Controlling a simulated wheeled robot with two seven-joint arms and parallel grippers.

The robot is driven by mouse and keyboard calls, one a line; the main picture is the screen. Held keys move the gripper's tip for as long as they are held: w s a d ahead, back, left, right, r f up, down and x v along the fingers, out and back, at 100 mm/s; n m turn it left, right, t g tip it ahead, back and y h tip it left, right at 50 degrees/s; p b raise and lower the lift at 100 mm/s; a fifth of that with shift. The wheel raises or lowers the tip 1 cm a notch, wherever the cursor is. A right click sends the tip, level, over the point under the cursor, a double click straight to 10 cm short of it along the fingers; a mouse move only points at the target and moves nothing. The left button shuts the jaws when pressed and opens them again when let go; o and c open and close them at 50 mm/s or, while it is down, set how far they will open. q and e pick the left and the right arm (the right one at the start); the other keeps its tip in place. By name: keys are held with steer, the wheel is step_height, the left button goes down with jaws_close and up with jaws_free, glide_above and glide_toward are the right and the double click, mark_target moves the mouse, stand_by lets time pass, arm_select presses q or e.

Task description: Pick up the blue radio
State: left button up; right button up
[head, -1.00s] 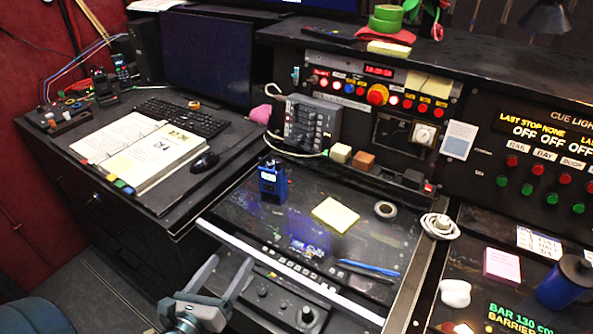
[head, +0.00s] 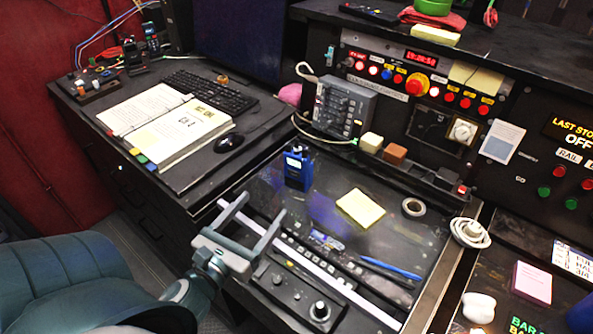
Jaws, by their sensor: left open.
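The blue radio (head: 298,170) stands upright on the dark sloping desk panel (head: 330,185), left of a yellow note pad. My left gripper (head: 262,218) is open and empty. Its two fingers point up and away toward the radio, over the front edge of the panel. In the picture it sits below and left of the radio, with a clear gap between them. My right gripper does not show.
A yellow note pad (head: 361,208), a tape roll (head: 413,207) and a blue pen (head: 391,269) lie on the panel. A grey switch box (head: 343,108) stands behind the radio. An open binder (head: 170,135) and a mouse (head: 229,143) lie on the left desk.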

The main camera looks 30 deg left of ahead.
arm_select(q)
steer(key=p, duration=0.2)
glide_toward(294, 167)
steer(key=shift+f, duration=0.1)
steer(key=w, duration=0.1)
steer(key=w+p, duration=0.1)
steer(key=w, duration=0.3)
steer(key=shift+a, duration=0.3)
steer(key=shift+w+f+p, duration=0.15)
steer(key=shift+w+p, duration=0.2)
steer(key=shift+w, duration=0.1)
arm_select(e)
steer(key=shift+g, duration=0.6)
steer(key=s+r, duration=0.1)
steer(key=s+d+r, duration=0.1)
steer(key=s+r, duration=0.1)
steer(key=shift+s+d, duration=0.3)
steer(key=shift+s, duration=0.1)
